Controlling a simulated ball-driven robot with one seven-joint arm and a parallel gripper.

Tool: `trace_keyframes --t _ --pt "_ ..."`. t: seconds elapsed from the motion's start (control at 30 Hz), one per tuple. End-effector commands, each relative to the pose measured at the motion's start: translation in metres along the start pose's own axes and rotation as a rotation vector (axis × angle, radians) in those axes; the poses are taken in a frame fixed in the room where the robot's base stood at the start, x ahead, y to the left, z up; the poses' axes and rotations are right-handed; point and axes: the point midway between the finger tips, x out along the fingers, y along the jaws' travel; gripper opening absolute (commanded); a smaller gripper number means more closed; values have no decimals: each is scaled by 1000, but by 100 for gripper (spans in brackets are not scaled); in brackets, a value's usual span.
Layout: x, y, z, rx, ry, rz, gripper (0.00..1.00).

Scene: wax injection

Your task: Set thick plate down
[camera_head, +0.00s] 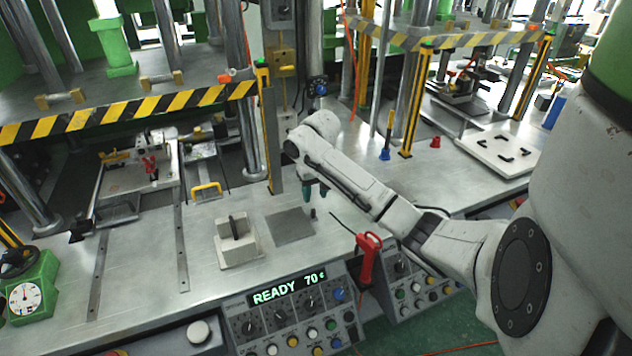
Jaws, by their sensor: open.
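My gripper (316,194) has teal fingers and hangs at the end of my arm, low over the metal bench. Its jaws are open, and I see nothing between them. A flat dark grey square plate (290,226) lies on the bench, just left of and in front of the gripper. A pale stepped block (233,251) with a dark upright bar on top stands left of that plate. I cannot tell which piece is the thick plate. My forearm hides part of the bench to the right of the gripper.
A control panel (293,318) reading "READY 70" runs along the bench front, with a red-handled tool (368,255) beside it. Yellow-black striped press edges (130,112) overhang the back. A white board (500,150) lies at right. A green gauge (30,298) stands at left.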

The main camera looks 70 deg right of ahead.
Motion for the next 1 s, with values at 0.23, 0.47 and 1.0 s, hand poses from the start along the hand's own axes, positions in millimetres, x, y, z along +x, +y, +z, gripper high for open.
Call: trace_keyframes --t 0.23,0.47,1.0 --pt "-40 0 0 -1 2 -1 42" --pt "-53 0 0 0 0 0 42" --pt "-5 -213 91 -289 48 -266 42"
